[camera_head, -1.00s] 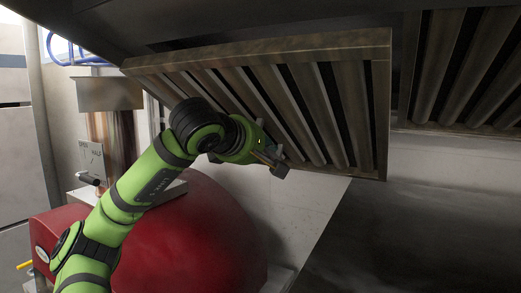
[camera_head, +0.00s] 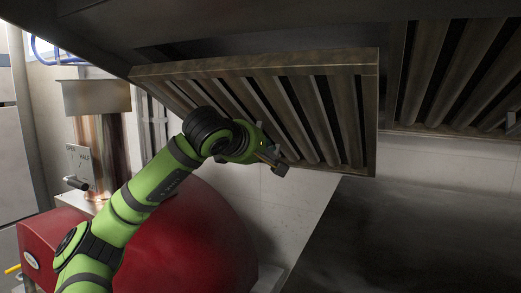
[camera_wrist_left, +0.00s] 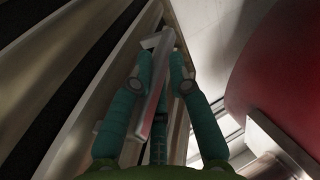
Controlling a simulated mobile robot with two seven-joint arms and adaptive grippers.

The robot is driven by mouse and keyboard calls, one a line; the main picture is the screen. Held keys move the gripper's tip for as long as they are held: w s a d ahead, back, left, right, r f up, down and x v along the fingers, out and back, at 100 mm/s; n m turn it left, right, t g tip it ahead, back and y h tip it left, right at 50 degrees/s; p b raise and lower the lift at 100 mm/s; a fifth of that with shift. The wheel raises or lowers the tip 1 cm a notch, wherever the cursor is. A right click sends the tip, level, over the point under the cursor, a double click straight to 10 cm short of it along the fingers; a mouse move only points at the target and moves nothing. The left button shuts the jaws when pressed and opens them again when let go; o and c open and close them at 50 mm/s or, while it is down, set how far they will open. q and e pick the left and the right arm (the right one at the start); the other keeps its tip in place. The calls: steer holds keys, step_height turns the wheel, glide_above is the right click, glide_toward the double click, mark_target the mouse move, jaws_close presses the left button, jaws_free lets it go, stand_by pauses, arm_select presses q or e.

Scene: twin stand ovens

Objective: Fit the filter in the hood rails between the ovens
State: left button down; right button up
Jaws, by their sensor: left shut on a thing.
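The filter (camera_head: 318,69), a worn metal panel with slanted slats, hangs tilted under the dark hood (camera_head: 200,40) in the head view. My left gripper (camera_head: 272,160) is at its lower edge. In the left wrist view, the teal fingers (camera_wrist_left: 160,85) are shut on a pale metal bar, which looks like the filter's handle (camera_wrist_left: 154,112). The filter's slats (camera_wrist_left: 75,115) fill the left of that view. The rails are not clearly visible, so I cannot tell whether the filter's upper edge touches them. My right gripper is out of view.
Another slatted filter (camera_head: 455,70) sits in the hood at right, close beside the held one. A red domed oven (camera_head: 195,235) stands below my left arm. A dark flat surface (camera_head: 400,235) lies at lower right. A metal flue (camera_head: 98,125) stands at left.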

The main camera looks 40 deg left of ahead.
mark_target(270, 134)
arm_select(q)
steer(key=shift+w+a+r, duration=0.2)
steer(key=shift+w+r, duration=0.05)
steer(key=shift+w, duration=0.4)
steer(key=shift+w+r+p, duration=0.1)
steer(key=shift+w+p, duration=0.05)
steer(key=shift+p, duration=0.25)
steer(key=shift+w+a+r+p, duration=0.1)
steer(key=shift+w+r+p, duration=0.1)
steer(key=shift+r+p, duration=0.45)
steer(key=shift+w+a+r+p, duration=0.1)
steer(key=shift+w+r+p, duration=0.05)
steer(key=shift+r+p, duration=0.4)
steer(key=shift+w+a+r, duration=0.1)
steer(key=shift+w+r, duration=0.2)
steer(key=shift+r, duration=0.35)
steer(key=shift+w+r, duration=0.25)
steer(key=shift+r, duration=0.4)
steer(key=shift+s+d+r, duration=0.2)
steer(key=shift+s+r, duration=0.45)
steer(key=shift+s, duration=0.05)
steer(key=shift+s+d+r, duration=0.25)
steer(key=shift+s+r, duration=0.4)
steer(key=shift+s, duration=0.1)
steer(key=shift+s+d+r, duration=0.2)
steer(key=shift+s+r, duration=0.45)
steer(key=shift+s, duration=0.05)
steer(key=shift+w+a+r+t, duration=0.25)
steer(key=shift+w+r+t, duration=0.45)
steer(key=shift+r+t, duration=0.1)
